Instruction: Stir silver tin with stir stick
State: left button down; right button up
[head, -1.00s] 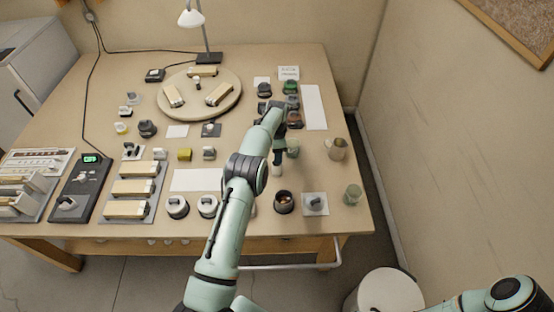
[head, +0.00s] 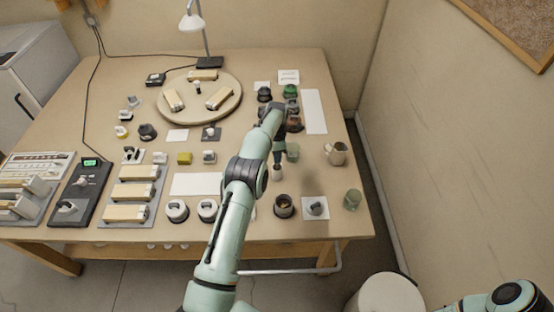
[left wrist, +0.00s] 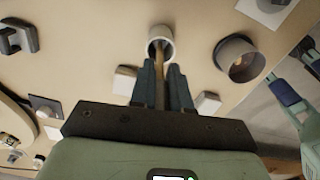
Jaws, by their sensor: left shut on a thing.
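My left gripper (left wrist: 162,88) is shut on a brown stir stick (left wrist: 159,72). It points down over the right-hand part of the bench, and it also shows in the head view (head: 278,156). The stick's far end reaches into the mouth of a pale grey round tin, the silver tin (left wrist: 167,33), in the left wrist view. How deep the end goes is hidden. The tin also shows small in the head view (head: 277,173), just below the gripper and standing upright. My right arm shows only in part at the lower right of the head view; its gripper is not clearly seen.
A dark cup (head: 284,206) stands close to the tin, toward the bench's front edge. Several small dark and green jars stand behind the gripper. A white sheet (head: 196,184) lies left.

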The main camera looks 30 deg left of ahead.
pick_arm(q)
notch_tip(320, 180, up, 6)
jog(key=shift+r, duration=0.25)
jog(key=shift+s+r, duration=0.25)
jog(key=shift+r, duration=0.25)
jog(key=s+d+r+m+h, duration=0.2)
jog(key=s+d+m, duration=0.65)
jog(key=s, duration=0.25)
notch_tip(320, 180, down, 11)
jog(key=b, duration=0.4)
jog(key=shift+s+a+f, duration=0.15)
jog(key=shift+a+f, duration=0.05)
jog(key=shift+a, duration=0.15)
pick_arm(e)
jog(key=s+f, duration=0.5)
jog(key=shift+s+f+g, duration=0.15)
jog(key=shift+s+g, duration=0.05)
jog(key=shift+g, duration=0.2)
pick_arm(q)
jog(key=shift+m, duration=0.25)
